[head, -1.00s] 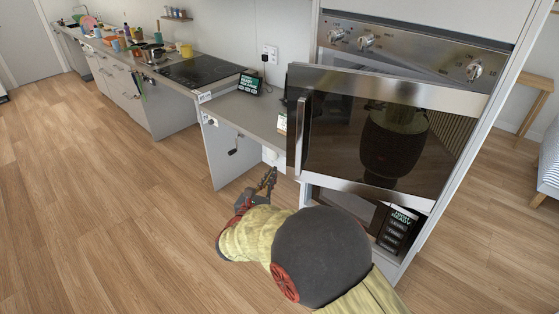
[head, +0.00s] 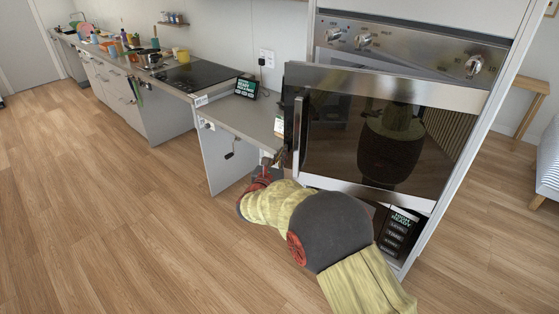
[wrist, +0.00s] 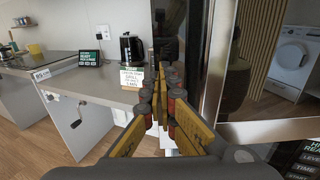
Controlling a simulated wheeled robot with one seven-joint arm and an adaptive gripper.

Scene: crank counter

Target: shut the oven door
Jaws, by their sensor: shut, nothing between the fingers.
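The oven door (head: 370,140) stands ajar in the tall unit, its left side swung out from the oven front. It has dark reflective glass, steel bands at top and bottom, and an upright steel handle (head: 298,140) near its left edge. In the wrist view the handle (wrist: 218,65) rises just right of my fingers, with the door glass (wrist: 265,65) beyond it. My gripper (head: 279,158) is at the door's lower left corner, fingers together and empty. The wrist view shows the closed fingers (wrist: 168,98) pointing forward; I cannot tell whether they touch the door.
The oven's control panel (head: 410,50) with knobs is above the door. A lower appliance with a display (head: 398,228) is below it. A counter (head: 245,112) with a small screen (head: 247,87) and a black kettle (wrist: 132,48) lies to the left. The wooden floor (head: 120,230) is open.

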